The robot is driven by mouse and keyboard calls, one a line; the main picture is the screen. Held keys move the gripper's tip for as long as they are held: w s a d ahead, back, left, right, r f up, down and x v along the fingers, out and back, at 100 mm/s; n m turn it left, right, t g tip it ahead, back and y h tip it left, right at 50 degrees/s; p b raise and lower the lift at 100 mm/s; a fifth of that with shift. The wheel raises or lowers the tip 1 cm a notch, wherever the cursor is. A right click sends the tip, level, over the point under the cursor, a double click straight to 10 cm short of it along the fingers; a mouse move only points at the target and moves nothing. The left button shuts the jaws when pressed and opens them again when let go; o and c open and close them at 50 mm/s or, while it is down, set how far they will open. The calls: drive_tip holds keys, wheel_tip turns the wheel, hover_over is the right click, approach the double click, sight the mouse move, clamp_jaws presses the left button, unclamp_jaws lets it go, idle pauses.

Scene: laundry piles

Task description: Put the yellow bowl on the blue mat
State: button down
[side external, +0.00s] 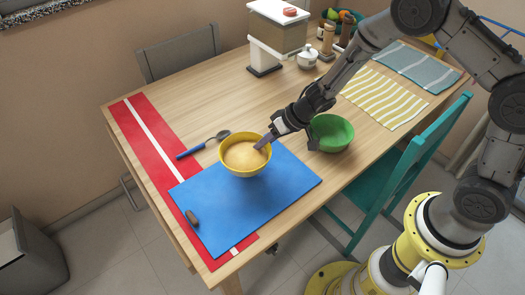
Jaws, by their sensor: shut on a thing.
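The yellow bowl (241,171) is upright over the back part of the blue mat (245,205). I cannot tell whether its base touches the mat or hangs just above it. My gripper (265,141) comes in from the right and is shut on the bowl's right rim. A purple-grey fingertip shows over the bowl's inside; the other finger is hard to make out. The blue mat lies flat near the table's front left, partly over a red runner.
A green bowl (332,132) stands close right of my gripper. A blue-handled spoon (203,145) lies left of the yellow bowl. The red runner (152,150) has a white stripe. A striped yellow cloth (385,97) lies right.

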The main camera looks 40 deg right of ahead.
drive_tip(key=shift+f, duration=1.35)
drive_tip(key=shift+f, duration=0.15)
drive_tip(key=c, duration=0.7)
unclamp_jaws()
drive_tip(key=shift+s, duration=0.1)
drive_tip(key=shift+r, duration=0.2)
drive_tip(key=v, duration=1.2)
